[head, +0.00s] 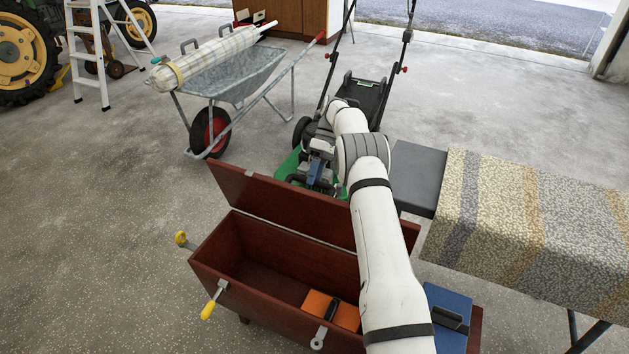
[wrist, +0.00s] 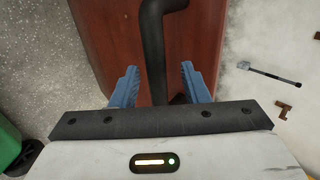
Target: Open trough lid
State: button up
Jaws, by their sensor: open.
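The trough is a red-brown wooden chest (head: 270,285), with its inside partly in view. Its lid (head: 285,208) stands raised and tilted along the far side; my arm hides its right part. My gripper (head: 320,172) is beyond the lid's upper edge, its blue fingers partly visible. In the wrist view, the open fingers (wrist: 159,84) are on either side of a dark bar handle (wrist: 153,40) on a red-brown wooden surface (wrist: 115,35). There is a gap between each finger and the bar.
An orange box (head: 331,308) with a black handle is in the chest, and a blue box (head: 447,318) is at its right end. A green lawn mower (head: 368,95) stands behind, a wheelbarrow (head: 235,78) behind left. A cloth-covered table (head: 535,225) is right. Left floor is clear.

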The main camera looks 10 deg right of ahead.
notch_tip(320, 180, up, 8)
jog(key=shift+p, duration=0.3)
